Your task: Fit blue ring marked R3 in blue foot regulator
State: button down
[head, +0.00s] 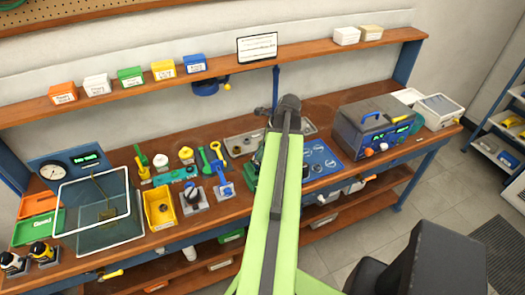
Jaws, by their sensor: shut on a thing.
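A small fixture with a blue part on a grey base (225,190) stands at the front of the bench, left of my arm. It may be the blue foot regulator, but it is too small to be sure. My green arm reaches up the middle of the head view over the bench, ending in a dark joint. My gripper and whatever it holds are hidden behind the arm. I cannot make out a blue ring marked R3, and no R3 marking is readable.
Right are a blue panel (318,157) and a grey instrument (372,128). A shelf (130,92) carries labelled boxes.

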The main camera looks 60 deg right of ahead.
jog(key=c, duration=0.6)
grip_release()
notch_tip(320, 180, up, 8)
jog(key=p, duration=0.8)
jog(key=shift+w+r, duration=0.1)
dwell(0.9)
